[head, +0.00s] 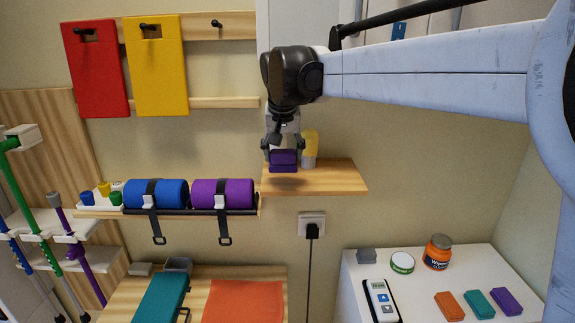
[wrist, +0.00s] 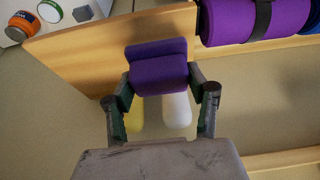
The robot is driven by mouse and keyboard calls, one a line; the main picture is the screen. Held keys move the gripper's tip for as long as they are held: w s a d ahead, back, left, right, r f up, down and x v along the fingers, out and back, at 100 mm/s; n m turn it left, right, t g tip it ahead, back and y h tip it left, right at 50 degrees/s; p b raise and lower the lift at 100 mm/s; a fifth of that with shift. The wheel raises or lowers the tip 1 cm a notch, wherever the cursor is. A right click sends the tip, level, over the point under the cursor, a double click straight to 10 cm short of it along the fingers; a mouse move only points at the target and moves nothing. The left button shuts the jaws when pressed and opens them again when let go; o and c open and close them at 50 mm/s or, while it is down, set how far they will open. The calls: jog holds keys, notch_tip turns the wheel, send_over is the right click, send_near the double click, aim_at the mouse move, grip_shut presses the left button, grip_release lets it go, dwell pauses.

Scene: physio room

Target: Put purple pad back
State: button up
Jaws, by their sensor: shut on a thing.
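My gripper (head: 283,158) is over the wooden wall shelf (head: 335,178), pointing down. Its fingers are shut on a purple pad (head: 284,157), which sits between the fingertips in the wrist view (wrist: 160,75). A second purple part (wrist: 150,48) shows just beyond the held one; I cannot tell whether it is the same piece or a separate one. I cannot tell whether the held pad touches the shelf. Another purple pad (head: 506,301) lies on the white cabinet top (head: 455,263) at the lower right, beside a teal pad (head: 479,303) and an orange pad (head: 449,305).
A yellow bottle (head: 311,143) stands close behind my gripper, with a white one (wrist: 177,108) beside it in the wrist view. Blue (head: 155,193) and purple (head: 222,193) rolls lie on the rack to the left. The shelf's right part is clear.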

aim_at(286, 168)
jog(key=shift+w+d+f, duration=0.35)
jog(key=shift+w, duration=0.2)
jog(key=shift+f+p, duration=0.55)
jog(key=shift+f, duration=1.5)
jog(key=shift+f, duration=0.1)
jog(key=o, duration=1)
